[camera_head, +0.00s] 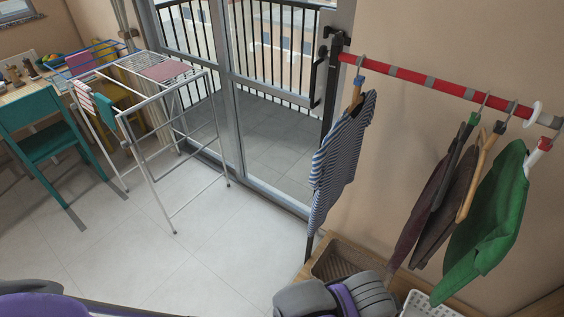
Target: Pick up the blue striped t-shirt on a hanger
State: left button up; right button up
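The blue and white striped t-shirt (342,150) hangs on a wooden hanger (356,94) with a blue piece near its hook. The hook is over the left end of the red and grey rail (440,86). The shirt is seen nearly edge-on and hangs free, apart from the other clothes. Grey and purple parts of my own body show at the bottom left and bottom centre. I see no gripper fingers, and nothing of mine touches the shirt.
Dark brown garments (433,205) and a green garment (490,222) hang farther right. Below are a brown basket (340,256) and a white basket (425,306). A drying rack (165,140) and teal chair (45,130) stand left. The glass door (270,90) is behind; the middle floor is clear.

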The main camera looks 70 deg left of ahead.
aim_at(334, 166)
jog(key=u, duration=1.8)
jog(key=i+j+u, duration=0.15)
jog(key=k, duration=0.05)
